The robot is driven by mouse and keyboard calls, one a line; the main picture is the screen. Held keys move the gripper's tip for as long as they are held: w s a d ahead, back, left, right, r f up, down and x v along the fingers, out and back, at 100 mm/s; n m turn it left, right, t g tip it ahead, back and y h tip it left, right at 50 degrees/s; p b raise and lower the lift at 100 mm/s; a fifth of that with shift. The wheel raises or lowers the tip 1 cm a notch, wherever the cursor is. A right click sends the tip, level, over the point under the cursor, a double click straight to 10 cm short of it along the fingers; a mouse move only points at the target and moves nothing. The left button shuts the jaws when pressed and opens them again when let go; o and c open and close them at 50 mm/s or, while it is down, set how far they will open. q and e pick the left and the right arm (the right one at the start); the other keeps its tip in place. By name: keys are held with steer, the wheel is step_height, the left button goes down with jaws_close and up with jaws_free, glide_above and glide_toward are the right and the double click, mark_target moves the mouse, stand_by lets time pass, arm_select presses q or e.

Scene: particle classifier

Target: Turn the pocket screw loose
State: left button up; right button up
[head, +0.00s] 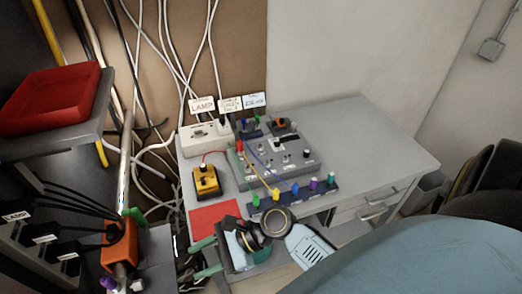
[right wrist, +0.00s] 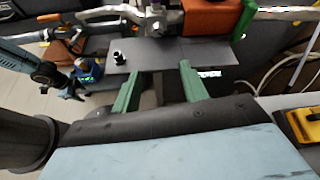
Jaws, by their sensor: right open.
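My right gripper (head: 194,260) is open and empty. Its green fingers point left in the head view, beside a vertical pipe assembly with an orange block (head: 118,245). In the right wrist view the right gripper (right wrist: 160,72) is near a grey plate (right wrist: 190,52), below a silver bracket (right wrist: 160,22) and the orange block (right wrist: 212,22). A small dark knob (right wrist: 118,57) stands on the plate. I cannot tell which part is the pocket screw. A blue-grey arm at the left of the right wrist view looks like my left arm; its jaws are unclear.
A bench (head: 355,125) holds a grey control box (head: 290,155), a yellow-black device (head: 206,180), a red mat (head: 215,215) and a strip of coloured knobs (head: 300,192). A red tray (head: 50,98) sits on a shelf at left. Loose cables hang behind the pipe.

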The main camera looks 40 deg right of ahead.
steer(key=s+d+f+n+h+b, duration=0.1)
steer(key=s+d+f+n+h, duration=0.1)
steer(key=f, duration=0.9)
steer(key=s+d+f+n+g+h+b, duration=0.1)
steer(key=s+d+f+n+h+b, duration=0.1)
steer(key=f, duration=0.9)
steer(key=s+d+f+n+g+h+b, duration=0.1)
steer(key=s+d+f+n+h, duration=0.3)
steer(key=f, duration=0.6)
steer(key=shift+s+d+f+n+b, duration=0.3)
steer(key=shift+s+d+f+b, duration=0.1)
steer(key=shift+s, duration=0.5)
